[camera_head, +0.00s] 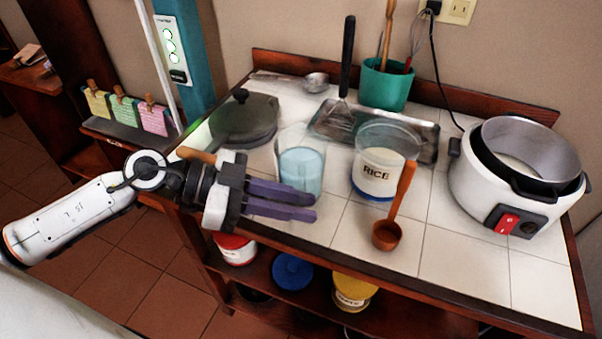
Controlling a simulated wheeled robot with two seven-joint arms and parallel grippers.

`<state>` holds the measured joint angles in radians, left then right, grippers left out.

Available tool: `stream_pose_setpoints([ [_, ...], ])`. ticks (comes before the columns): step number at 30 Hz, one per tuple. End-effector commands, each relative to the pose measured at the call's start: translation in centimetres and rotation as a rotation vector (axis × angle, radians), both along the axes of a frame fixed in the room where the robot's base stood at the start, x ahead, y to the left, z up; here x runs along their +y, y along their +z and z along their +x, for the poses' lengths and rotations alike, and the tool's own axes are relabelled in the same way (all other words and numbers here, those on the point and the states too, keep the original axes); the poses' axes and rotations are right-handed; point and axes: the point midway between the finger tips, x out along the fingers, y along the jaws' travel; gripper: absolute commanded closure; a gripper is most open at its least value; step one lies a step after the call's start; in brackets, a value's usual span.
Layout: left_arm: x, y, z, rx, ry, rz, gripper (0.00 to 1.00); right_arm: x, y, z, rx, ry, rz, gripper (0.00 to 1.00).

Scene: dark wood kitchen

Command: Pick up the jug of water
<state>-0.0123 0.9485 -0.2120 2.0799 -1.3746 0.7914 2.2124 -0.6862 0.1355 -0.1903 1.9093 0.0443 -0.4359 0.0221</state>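The jug of water (301,168) is a clear vessel with pale blue water in it. It stands upright on the white tiled counter, left of the rice container. My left gripper (314,206) reaches in from the left with its purple fingers pointing right. The fingers lie in front of the jug's lower part and hide its base. The two fingers look close to each other. I cannot tell how far apart they are, or whether they touch the jug. My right gripper is not in view.
A lidded dark pan (243,122) is behind left. A rice cooker (475,190) fills the right. A tray (425,141) and green utensil holder (384,86) are behind.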

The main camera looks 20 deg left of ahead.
Motion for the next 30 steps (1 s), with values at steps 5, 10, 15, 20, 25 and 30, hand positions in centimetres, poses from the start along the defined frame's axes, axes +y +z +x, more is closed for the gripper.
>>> stream_pose_setpoints([
  [5,-0.88,-0.35,0.37,-0.001,-0.002,0.002,0.81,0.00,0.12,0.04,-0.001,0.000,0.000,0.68],
  [10,-0.85,-0.39,0.34,0.000,-0.001,0.001,0.81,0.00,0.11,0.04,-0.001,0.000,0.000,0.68],
  [15,-0.84,-0.38,0.34,0.000,0.000,0.001,1.00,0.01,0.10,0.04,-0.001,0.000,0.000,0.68],
  [20,-0.83,-0.37,0.33,-0.001,-0.001,0.002,1.00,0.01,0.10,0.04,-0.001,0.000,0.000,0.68],
  [25,-0.83,-0.37,0.33,-0.001,-0.001,0.002,1.00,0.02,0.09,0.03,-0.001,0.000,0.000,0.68],
  [30,-0.83,-0.36,0.33,-0.001,-0.001,0.002,1.00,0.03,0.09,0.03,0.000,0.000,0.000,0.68],
])
